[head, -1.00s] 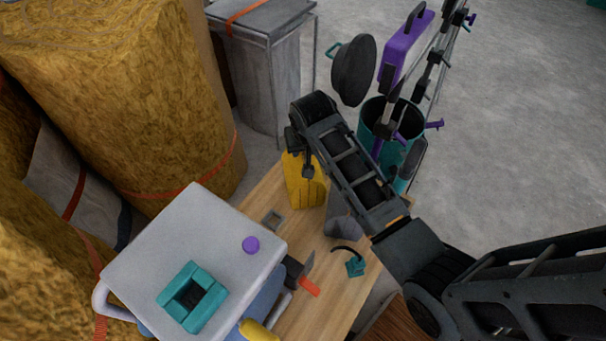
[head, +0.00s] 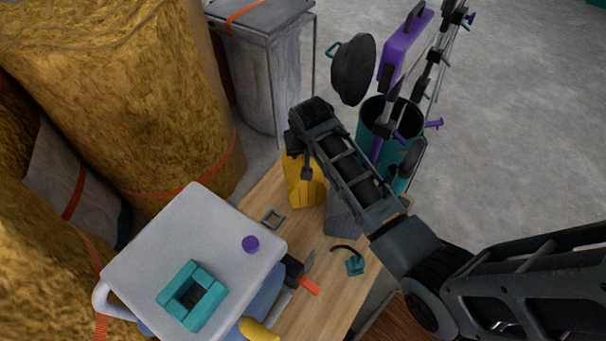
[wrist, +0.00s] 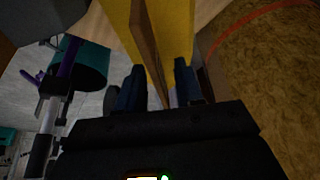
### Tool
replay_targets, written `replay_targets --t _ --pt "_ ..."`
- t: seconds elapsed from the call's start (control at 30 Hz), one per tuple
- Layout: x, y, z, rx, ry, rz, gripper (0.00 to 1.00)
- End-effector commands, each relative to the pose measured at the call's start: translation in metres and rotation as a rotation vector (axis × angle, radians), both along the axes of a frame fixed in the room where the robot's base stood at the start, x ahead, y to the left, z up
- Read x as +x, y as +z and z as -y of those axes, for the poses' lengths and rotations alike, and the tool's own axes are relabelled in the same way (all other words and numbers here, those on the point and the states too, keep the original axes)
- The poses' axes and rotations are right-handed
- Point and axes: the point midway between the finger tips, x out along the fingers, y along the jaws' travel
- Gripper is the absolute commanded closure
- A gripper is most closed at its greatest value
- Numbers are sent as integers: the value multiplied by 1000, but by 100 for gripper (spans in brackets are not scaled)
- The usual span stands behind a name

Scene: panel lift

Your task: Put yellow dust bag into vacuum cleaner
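The yellow dust bag (head: 308,190) stands at the far end of the wooden table, partly hidden behind my arm. In the wrist view the yellow bag (wrist: 178,35) is straight ahead, with a brown plate (wrist: 147,40) along it. My gripper (wrist: 158,80) is open, one finger on each side of the plate's near end; I cannot tell whether they touch it. In the head view my gripper (head: 306,165) is at the bag's top.
The wooden table (head: 262,196) also holds a small grey square frame (head: 273,218), a red-handled tool (head: 309,287), a teal piece with a black hose (head: 355,265) and a grey block (head: 343,220). Large straw-coloured bales (head: 120,100) stand at left. A teal bin (head: 372,112) stands beyond the table.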

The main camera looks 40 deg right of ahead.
Motion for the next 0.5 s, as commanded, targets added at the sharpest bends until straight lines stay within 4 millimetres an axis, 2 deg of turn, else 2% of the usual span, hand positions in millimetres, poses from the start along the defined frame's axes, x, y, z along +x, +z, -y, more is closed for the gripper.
replay_targets --t 0.2,0.5 --pt "0 0 0 0 0 0 64" --pt "0 0 0 0 0 0 92"
